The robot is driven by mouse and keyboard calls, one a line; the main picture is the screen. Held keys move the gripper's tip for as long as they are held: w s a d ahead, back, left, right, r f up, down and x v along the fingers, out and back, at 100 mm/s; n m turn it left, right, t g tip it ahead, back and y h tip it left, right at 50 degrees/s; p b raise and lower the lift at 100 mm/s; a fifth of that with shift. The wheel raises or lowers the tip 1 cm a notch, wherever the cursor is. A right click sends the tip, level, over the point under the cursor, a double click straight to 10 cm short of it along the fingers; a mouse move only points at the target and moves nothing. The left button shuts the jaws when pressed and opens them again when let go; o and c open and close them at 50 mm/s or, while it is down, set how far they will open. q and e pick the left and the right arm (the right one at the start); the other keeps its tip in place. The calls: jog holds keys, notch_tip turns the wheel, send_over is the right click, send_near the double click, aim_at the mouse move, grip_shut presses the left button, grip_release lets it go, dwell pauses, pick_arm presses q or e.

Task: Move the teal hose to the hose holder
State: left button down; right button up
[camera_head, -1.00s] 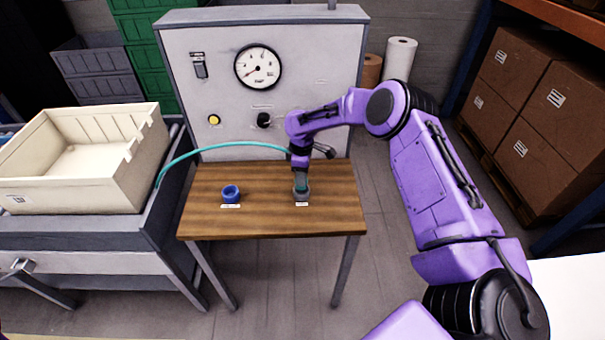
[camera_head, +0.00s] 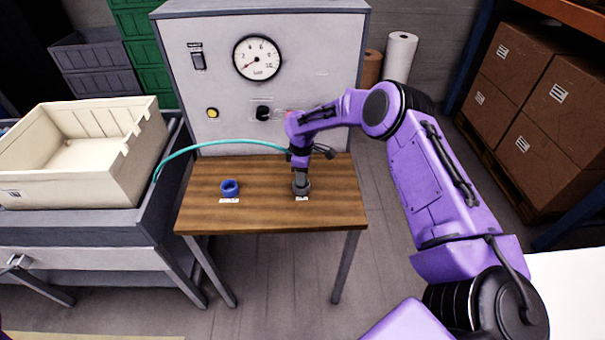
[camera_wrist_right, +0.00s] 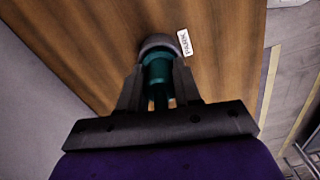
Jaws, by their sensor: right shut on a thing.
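The teal hose (camera_head: 225,142) arches from beside the cream bin across the front of the panel to my right gripper (camera_head: 301,180). In the right wrist view my right gripper (camera_wrist_right: 158,95) is shut on the teal end piece of the hose (camera_wrist_right: 157,72). That end points down at a round grey holder (camera_head: 302,190) on the wooden table, with a small "PARK" label beside it. The grey holder's rim (camera_wrist_right: 160,42) shows around the far side of the teal end; how deep the end sits is hidden. A blue ring holder (camera_head: 229,187) stands empty to the left. My left gripper is not in view.
The wooden table (camera_head: 255,215) is bare between the two holders. Behind it stands a grey panel (camera_head: 225,90) with a gauge, knob and yellow button. A cream bin (camera_head: 125,170) stands to the left, cardboard boxes (camera_head: 565,110) to the right.

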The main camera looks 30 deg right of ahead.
jog(key=shift+f, duration=0.4)
jog(key=o, duration=1.2)
jog(key=shift+c, duration=0.2)
jog(key=shift+r, duration=0.1)
jog(key=shift+r+b, duration=0.3)
jog(key=shift+b, duration=0.05)
notch_tip(320, 180, up, 10)
jog(key=shift+f+b, duration=0.1)
jog(key=shift+b, duration=0.95)
